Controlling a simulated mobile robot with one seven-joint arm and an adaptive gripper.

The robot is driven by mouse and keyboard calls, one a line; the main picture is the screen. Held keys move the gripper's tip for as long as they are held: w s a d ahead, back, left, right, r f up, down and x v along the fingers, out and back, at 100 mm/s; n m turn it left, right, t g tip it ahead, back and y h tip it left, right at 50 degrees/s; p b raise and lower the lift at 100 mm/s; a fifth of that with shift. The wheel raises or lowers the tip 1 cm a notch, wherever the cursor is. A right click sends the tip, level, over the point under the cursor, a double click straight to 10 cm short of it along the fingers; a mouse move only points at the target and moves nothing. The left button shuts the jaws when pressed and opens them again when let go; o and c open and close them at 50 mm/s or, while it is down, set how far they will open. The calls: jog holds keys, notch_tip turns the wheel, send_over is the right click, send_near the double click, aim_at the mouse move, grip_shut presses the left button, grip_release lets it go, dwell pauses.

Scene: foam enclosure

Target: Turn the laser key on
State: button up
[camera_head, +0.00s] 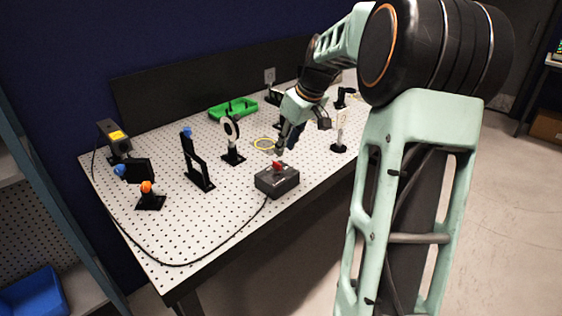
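A dark control box (277,181) sits near the front edge of the white perforated table. A small red part, seemingly the laser key (278,165), stands on its top; its turn position is too small to tell. My gripper (284,144) hangs above and behind the box, just over the red part in the picture. Its dark fingers point down and look empty. Whether they touch the key cannot be told, but a small gap seems to show. How wide the fingers are apart is hard to see.
Optical mounts stand at left, including a tall one with a blue knob (195,163) and a round ring mount (231,138). A black box with a yellow label (115,139) is at the far left. A green tray (233,109) lies at the back. A cable runs along the front edge.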

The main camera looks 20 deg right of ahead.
aim_at(279, 164)
jog(key=x, duration=0.8)
jog(key=shift+d, duration=0.1)
grip_shut()
